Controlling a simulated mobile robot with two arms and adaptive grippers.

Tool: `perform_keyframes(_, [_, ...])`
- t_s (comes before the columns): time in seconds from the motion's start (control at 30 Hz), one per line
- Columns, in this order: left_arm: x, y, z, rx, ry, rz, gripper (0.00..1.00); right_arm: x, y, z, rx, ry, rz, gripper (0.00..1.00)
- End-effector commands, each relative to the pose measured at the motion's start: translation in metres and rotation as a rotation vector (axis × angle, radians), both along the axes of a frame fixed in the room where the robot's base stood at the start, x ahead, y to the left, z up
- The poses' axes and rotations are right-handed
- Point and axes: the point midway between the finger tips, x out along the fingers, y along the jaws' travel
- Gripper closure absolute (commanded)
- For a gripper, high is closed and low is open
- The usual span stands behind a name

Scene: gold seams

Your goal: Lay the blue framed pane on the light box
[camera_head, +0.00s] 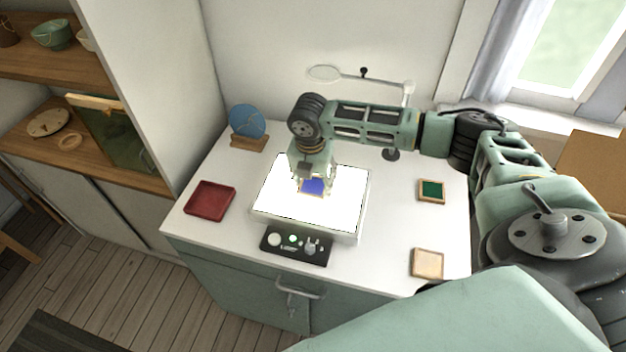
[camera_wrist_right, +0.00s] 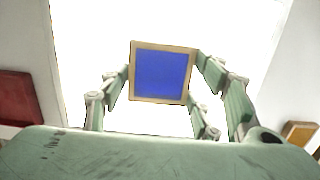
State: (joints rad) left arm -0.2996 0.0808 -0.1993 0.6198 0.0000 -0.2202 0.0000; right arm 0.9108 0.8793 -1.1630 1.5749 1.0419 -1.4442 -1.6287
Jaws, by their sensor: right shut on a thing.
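The blue framed pane (camera_head: 312,186) has a light wooden frame and is between the fingers of my right gripper (camera_head: 313,183), over the glowing light box (camera_head: 272,209). In the wrist view the blue pane (camera_wrist_right: 161,73) lies square between the fingers of the right gripper (camera_wrist_right: 160,95), which is shut on its frame. The white light box (camera_wrist_right: 90,40) fills the background behind it. I cannot tell whether the pane touches the lit surface. My left gripper is not in view.
A green framed pane (camera_head: 431,190) and a pale framed pane (camera_head: 428,263) lie on the right of the table. A red tray (camera_head: 210,198) is at left, a blue disc on a stand (camera_head: 247,122) behind it. A black panel (camera_head: 296,244) lies in front of the light box.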

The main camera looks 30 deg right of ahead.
Motion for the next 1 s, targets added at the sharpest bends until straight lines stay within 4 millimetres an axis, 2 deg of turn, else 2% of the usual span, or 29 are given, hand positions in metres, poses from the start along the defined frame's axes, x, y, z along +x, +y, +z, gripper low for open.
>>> perform_keyframes(0.17, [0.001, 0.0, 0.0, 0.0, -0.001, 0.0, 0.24, 0.0, 0.0, -0.002, 0.001, 0.001, 0.0, 0.71])
perform_keyframes(0.2, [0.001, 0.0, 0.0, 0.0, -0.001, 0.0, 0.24, 0.0, 0.0, -0.003, 0.001, 0.001, 0.0, 0.41])
perform_keyframes(0.4, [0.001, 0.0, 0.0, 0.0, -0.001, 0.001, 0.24, 0.0, 0.0, -0.003, 0.001, 0.001, 0.0, 0.24])
perform_keyframes(0.77, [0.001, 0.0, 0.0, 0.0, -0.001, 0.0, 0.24, 0.0, 0.0, 0.001, 0.001, -0.001, 0.0, 0.24])
perform_keyframes(0.87, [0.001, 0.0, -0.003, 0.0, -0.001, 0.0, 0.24, 0.0, 0.002, 0.01, 0.003, -0.003, 0.001, 0.24])
perform_keyframes(1.0, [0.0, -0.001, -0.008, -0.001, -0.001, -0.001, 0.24, -0.001, 0.004, 0.036, 0.002, -0.005, 0.002, 0.24])
